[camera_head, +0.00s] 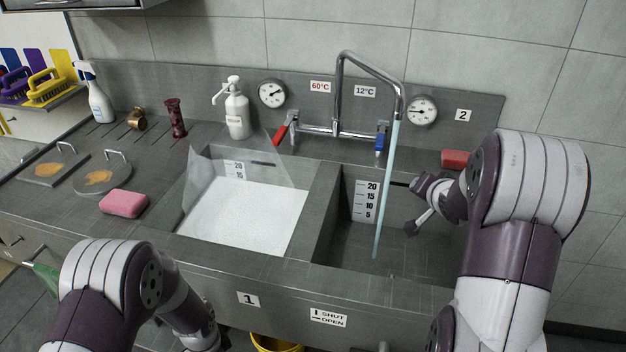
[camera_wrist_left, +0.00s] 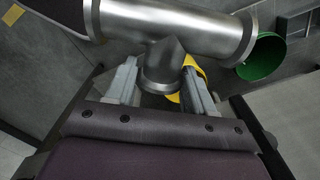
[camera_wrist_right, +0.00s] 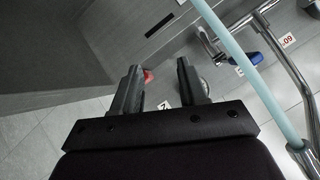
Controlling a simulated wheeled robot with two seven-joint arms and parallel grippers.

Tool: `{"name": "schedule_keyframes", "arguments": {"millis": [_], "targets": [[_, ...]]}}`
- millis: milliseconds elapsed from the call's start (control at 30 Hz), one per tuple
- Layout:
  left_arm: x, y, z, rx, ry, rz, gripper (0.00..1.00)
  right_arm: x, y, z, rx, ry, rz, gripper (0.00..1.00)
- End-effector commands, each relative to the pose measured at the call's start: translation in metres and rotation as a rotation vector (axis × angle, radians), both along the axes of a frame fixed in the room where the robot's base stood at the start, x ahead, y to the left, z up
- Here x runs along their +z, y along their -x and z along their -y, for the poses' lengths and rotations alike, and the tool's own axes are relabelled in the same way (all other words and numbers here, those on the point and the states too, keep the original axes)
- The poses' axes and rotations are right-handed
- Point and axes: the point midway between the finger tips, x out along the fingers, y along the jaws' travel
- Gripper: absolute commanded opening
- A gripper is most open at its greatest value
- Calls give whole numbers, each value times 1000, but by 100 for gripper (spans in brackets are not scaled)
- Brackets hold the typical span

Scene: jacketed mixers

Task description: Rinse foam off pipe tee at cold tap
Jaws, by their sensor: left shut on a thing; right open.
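The metal pipe tee (camera_wrist_left: 175,25) fills the top of the left wrist view. My left gripper (camera_wrist_left: 161,76) is shut on its short branch; the tee looks bare grey there, with no foam visible. The left hand is hidden in the head view. The tap spout (camera_head: 399,103) hangs over the right basin (camera_head: 415,255), and a pale blue stream (camera_head: 387,190) runs down from it. The cold tap's blue handle (camera_head: 380,140) hangs below the 12°C label (camera_head: 365,91). My right gripper (camera_head: 403,207) is open and empty, right of the stream.
The left basin (camera_head: 310,192) holds white foam (camera_head: 245,212) behind a clear splash sheet. A pink sponge (camera_head: 124,203), lids, a soap pump (camera_head: 237,112) and a spray bottle stand left. A yellow bucket (camera_head: 277,343) is below.

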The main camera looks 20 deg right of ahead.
Motion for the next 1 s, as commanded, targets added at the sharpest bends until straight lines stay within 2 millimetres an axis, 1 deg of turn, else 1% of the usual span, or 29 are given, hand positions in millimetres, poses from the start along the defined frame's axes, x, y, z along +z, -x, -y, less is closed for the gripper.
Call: {"name": "schedule_keyframes", "arguments": {"millis": [33, 100, 167, 233, 300, 400, 533, 633, 667, 900, 1000], "targets": [[-35, 6, 6, -156, 0, 0, 4, -15, -13, 17, -24, -75, 125, 43], [-53, 13, 13, -389, 1, 3, 4, -2, -29, 26, -22, -226, 288, 43], [-63, 18, 16, -571, 0, 1, 4, 10, -37, 26, 1, -373, 391, 43], [-71, 20, 19, -760, 1, 4, 4, 22, -43, 20, 36, -550, 466, 43], [-75, 22, 21, -915, 0, 5, 4, 33, -45, 10, 69, -712, 499, 43], [-78, 22, 23, -1073, 0, 5, 4, 44, -45, -2, 100, -888, 507, 43], [-80, 22, 23, -1170, 1, 5, 4, 49, -47, -12, 117, -1004, 498, 43], [-82, 22, 23, -1187, 0, 5, 4, 48, -60, -17, 121, -1024, 494, 43], [-83, 22, 23, -1187, 0, 5, 4, 47, -66, -19, 122, -1025, 494, 43], [-88, 22, 23, -1184, 0, 5, 4, 40, -123, -33, 121, -1021, 495, 43], [-89, 22, 23, -1184, 0, 5, 4, 38, -141, -38, 119, -1022, 496, 43]]}}
